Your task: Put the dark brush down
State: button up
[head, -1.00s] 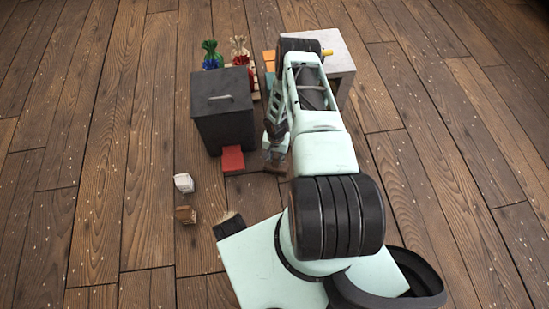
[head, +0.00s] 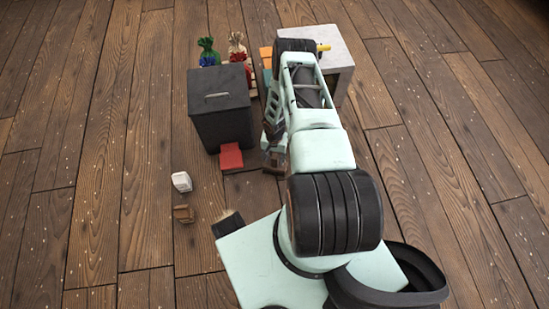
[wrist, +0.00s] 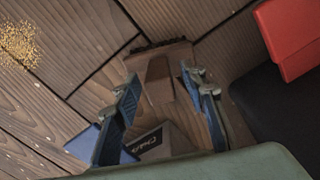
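The dark brush, a brown wooden block with dark bristles, lies at the floor in the wrist view (wrist: 168,58). In the head view a small brown part of it (head: 273,169) shows beside the arm. My gripper (wrist: 162,76) points down at it, with blue-padded fingers spread on either side of its narrower middle. Narrow gaps seem to show between fingers and wood. The gripper looks open. Whether the brush rests fully flat is hard to tell. In the head view my arm hides most of the gripper.
A black bin (head: 220,120) with a red pedal (head: 231,156) stands close to the left. A white block (head: 181,181), a brown block (head: 183,214) and a dark item with tan bristles (head: 228,223) lie nearer. Golden crumbs (wrist: 20,43) lie on the floor. The far left floor is clear.

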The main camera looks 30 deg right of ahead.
notch_tip(320, 180, up, 12)
jog(key=p, duration=0.4)
jog(key=shift+r, duration=0.15)
